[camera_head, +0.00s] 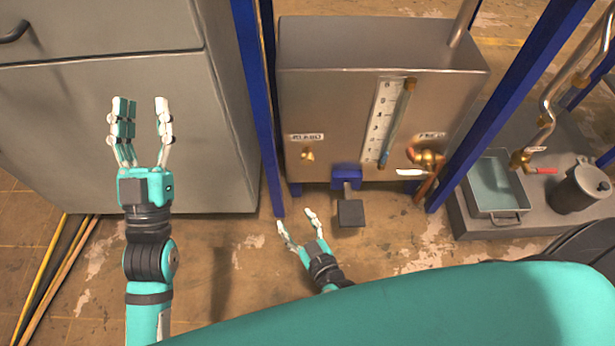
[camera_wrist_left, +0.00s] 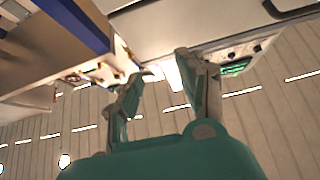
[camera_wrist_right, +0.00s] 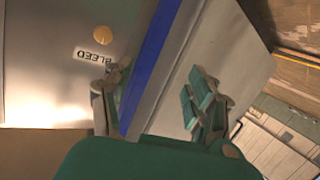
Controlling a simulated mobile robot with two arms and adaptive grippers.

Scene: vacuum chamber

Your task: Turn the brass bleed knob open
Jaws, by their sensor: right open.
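The brass bleed knob (camera_head: 307,155) is small and sits on the lower left of the steel tank's front (camera_head: 330,110), under a white label. In the right wrist view the knob (camera_wrist_right: 102,35) is at the upper left, above the upside-down BLEED label (camera_wrist_right: 93,56). My right gripper (camera_head: 297,218) is open and empty, below and apart from the knob. Its fingers (camera_wrist_right: 158,76) show on either side of a blue post. My left gripper (camera_head: 140,108) is open and empty in front of the grey cabinet, well left of the knob.
Blue frame posts (camera_head: 258,100) flank the tank. A blue bracket with a dark pedal (camera_head: 351,213) juts out at the lower middle. A brass valve (camera_head: 428,157) is at the tank's lower right. A tray (camera_head: 495,184) and a grey pot (camera_head: 582,187) stand at the right.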

